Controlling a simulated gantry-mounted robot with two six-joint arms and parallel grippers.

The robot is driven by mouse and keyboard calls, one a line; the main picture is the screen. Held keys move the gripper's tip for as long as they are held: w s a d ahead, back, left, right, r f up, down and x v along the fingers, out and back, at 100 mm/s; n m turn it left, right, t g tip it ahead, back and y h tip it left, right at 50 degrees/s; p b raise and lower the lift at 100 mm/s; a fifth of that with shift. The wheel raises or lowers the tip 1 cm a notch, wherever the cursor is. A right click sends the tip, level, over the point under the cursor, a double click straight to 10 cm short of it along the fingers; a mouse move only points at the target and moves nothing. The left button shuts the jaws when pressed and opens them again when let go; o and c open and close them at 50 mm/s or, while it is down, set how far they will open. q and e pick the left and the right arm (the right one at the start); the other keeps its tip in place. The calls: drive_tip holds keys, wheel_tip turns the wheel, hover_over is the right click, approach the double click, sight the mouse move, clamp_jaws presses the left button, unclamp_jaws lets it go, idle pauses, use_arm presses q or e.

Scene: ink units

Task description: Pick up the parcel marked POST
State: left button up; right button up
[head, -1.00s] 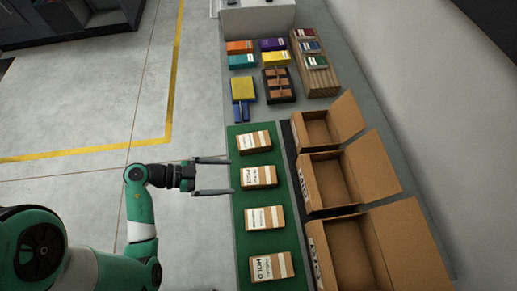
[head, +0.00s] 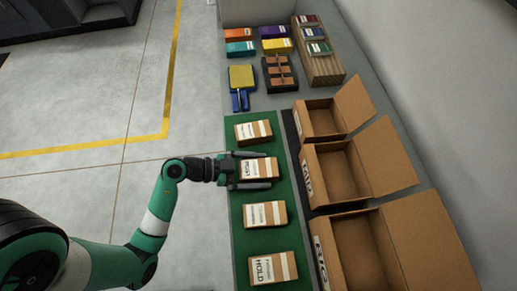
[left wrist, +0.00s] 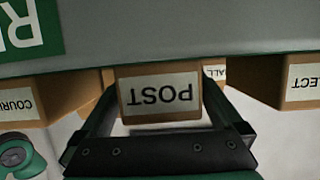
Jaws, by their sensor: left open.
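The parcel marked POST (head: 259,168) is a small brown box with a white label, second from the back in the row on the green mat (head: 238,215). In the left wrist view its POST label (left wrist: 160,95) appears upside down. My left gripper (head: 258,169) is open, with one finger on each side of the POST parcel. I cannot tell whether the fingers touch it. My right gripper is not in view.
Other parcels lie on the mat: one behind (head: 253,132), one in front (head: 265,214) and one marked HOLD (head: 273,268). Open cardboard boxes (head: 322,119) stand to the right. Colored ink boxes (head: 240,48) and a wooden rack (head: 324,68) are at the back.

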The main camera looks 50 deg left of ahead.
sight(259, 168)
use_arm(q)
drive_tip(key=c, duration=1.5)
drive_tip(key=shift+r, duration=0.1)
drive_tip(key=shift+r+p, duration=0.5)
drive_tip(key=shift+p, duration=0.1)
wheel_tip(259, 168, up, 3)
drive_tip(key=shift+f+p, duration=0.15)
drive_tip(key=shift+p, duration=1.1)
drive_tip(key=s+a+r+p, duration=0.1)
drive_tip(key=r, duration=0.1)
drive_tip(key=s+a+r+p, duration=0.1)
drive_tip(key=r+p, duration=0.1)
drive_tip(key=s+a+r+p, duration=0.1)
drive_tip(key=s+r+p, duration=0.1)
drive_tip(key=shift+a+r, duration=0.35)
drive_tip(key=shift+a, duration=0.05)
drive_tip(key=v, duration=0.3)
drive_tip(key=a+p+v, duration=0.1)
drive_tip(key=v, duration=0.1)
drive_tip(key=p+v, duration=0.1)
drive_tip(key=v, duration=0.2)
drive_tip(key=shift+a+f, duration=0.15)
drive_tip(key=shift+a, duration=0.3)
